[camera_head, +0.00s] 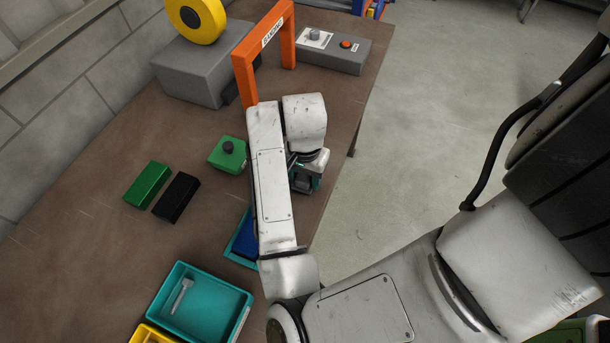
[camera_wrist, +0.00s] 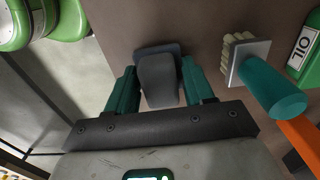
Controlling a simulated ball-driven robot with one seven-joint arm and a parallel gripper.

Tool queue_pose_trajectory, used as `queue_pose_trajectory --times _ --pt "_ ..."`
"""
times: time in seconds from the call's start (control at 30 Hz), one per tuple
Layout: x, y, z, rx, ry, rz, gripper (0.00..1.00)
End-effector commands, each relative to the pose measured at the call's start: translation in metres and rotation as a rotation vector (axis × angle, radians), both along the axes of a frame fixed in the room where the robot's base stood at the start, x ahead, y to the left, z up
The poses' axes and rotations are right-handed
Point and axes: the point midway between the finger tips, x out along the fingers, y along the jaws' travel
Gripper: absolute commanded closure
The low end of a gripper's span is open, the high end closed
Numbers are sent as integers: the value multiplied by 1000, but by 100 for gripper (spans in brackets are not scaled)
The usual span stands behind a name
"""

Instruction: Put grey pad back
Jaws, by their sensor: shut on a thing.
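The grey pad (camera_wrist: 158,82) sits between the two teal fingers of my gripper (camera_wrist: 158,96) in the wrist view, with a darker blue-grey square part at its far end. My gripper is shut on it. In the head view my gripper (camera_head: 306,172) is low near the right edge of the brown table (camera_head: 105,265), and my arm hides much of it. The pad cannot be made out there. I cannot tell whether the pad touches the table.
A brush-like tool with a teal handle (camera_wrist: 272,92) and a green OIL container (camera_wrist: 306,50) are right of the pad.

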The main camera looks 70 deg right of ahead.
Motion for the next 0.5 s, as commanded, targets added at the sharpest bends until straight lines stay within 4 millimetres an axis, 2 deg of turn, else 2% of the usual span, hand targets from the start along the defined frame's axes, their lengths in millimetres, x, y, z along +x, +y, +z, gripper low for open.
queue_pose_trajectory --times 0.07,0.43,0.47,0.5 --pt "0 0 -6 0 0 0 76" --pt "0 0 -11 0 -1 -1 76" --pt "0 0 -9 -1 -1 0 45" --pt "0 0 -9 -1 -1 -1 41"
